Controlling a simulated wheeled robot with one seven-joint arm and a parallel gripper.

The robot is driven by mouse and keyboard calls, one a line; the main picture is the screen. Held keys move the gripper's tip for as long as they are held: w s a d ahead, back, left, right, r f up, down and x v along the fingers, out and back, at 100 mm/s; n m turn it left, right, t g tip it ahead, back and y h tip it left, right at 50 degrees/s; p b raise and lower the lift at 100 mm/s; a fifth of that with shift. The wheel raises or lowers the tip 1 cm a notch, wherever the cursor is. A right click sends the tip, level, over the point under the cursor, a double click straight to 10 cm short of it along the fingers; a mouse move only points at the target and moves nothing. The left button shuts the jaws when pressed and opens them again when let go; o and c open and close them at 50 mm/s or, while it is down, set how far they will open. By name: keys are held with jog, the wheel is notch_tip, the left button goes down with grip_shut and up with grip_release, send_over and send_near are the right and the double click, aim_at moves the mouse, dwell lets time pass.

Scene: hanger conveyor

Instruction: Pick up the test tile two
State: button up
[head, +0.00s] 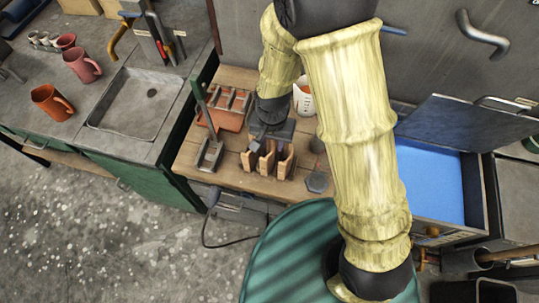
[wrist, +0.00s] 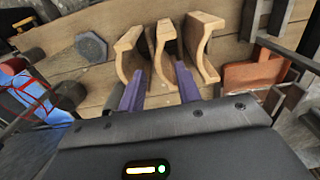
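Three tan, curved test tiles stand on edge in a row on the wooden bench top: the left tile (wrist: 127,52), the middle tile (wrist: 165,45) and the right tile (wrist: 204,45). No numbers show on them, so I cannot tell from marks which is tile two. They also show in the head view as the left tile (head: 249,160), middle tile (head: 266,164) and right tile (head: 285,163). My gripper (wrist: 160,68) is open, with two purple fingers apart. The middle tile shows between the fingers; contact cannot be told. My gripper's body partly hides the tiles' lower parts.
A grey hexagonal piece (wrist: 90,47) lies left of the tiles in the wrist view. An orange container (wrist: 252,74) and metal holders are to the right. In the head view, a sink (head: 134,103) and mugs are left, and a blue-lined open case (head: 432,185) is right.

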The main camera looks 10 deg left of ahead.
aim_at(273, 148)
jog(key=shift+f, duration=0.1)
jog(key=shift+w+d+f+p, duration=0.15)
jog(key=shift+f+p, duration=0.75)
jog(key=shift+f, duration=1.6)
jog(key=shift+w, duration=0.1)
grip_shut()
